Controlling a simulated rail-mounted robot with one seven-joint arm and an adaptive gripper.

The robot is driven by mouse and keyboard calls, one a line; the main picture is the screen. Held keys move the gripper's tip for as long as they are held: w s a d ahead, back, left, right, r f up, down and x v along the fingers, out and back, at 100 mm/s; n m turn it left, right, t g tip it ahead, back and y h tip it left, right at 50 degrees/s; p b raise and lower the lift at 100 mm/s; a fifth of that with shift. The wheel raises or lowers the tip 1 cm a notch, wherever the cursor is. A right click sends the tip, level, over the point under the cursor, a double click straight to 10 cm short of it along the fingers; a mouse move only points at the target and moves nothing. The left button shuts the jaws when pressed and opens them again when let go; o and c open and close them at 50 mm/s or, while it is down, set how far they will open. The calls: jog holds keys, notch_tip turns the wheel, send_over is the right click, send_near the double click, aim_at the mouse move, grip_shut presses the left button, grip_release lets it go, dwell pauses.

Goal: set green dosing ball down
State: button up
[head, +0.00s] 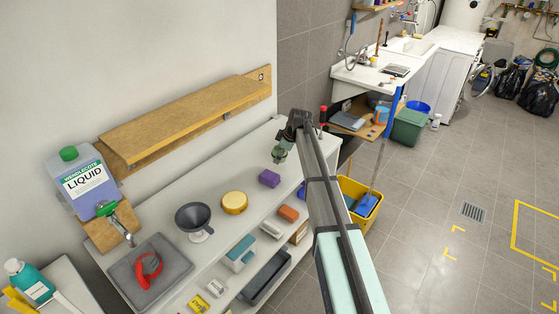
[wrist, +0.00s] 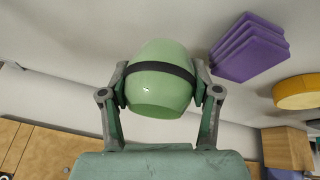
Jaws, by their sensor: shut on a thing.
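The green dosing ball (wrist: 158,98) is a pale green rounded cup with a dark band around it. In the wrist view my gripper (wrist: 160,78) has a finger on each side of it and is shut on it. In the head view the ball (head: 279,154) shows small and green under my gripper (head: 281,146), near the far end of the white worktop (head: 214,217). Whether the ball touches the worktop is hard to tell. My arm hides part of the worktop's right end.
A purple stack (head: 269,178) sits near the ball, also in the wrist view (wrist: 249,47). A wooden shelf (head: 185,120) overhangs the back.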

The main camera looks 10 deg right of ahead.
aim_at(280, 169)
jog(key=shift+f+p, duration=0.6)
jog(key=shift+f, duration=1.6)
jog(key=shift+f, duration=0.15)
jog(key=o, duration=1)
jog(key=b+v, duration=0.3)
jog(key=v, duration=0.9)
